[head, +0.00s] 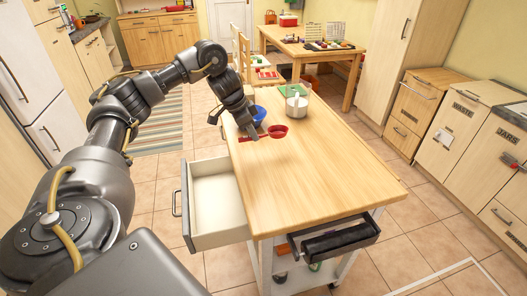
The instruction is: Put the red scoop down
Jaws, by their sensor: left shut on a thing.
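The red scoop (278,131) is at the far left part of the wooden island top (320,165). Its round cup points right and its handle runs left under my left gripper (254,136). The gripper reaches down from above and is shut on the handle, with its fingers partly hiding it. The scoop is at or just above the wood; I cannot tell whether it touches. My right gripper is not in view.
An open white drawer (217,200) juts from the island's left side. A dark tray-like part (338,240) juts at the front. The island's middle and front are clear.

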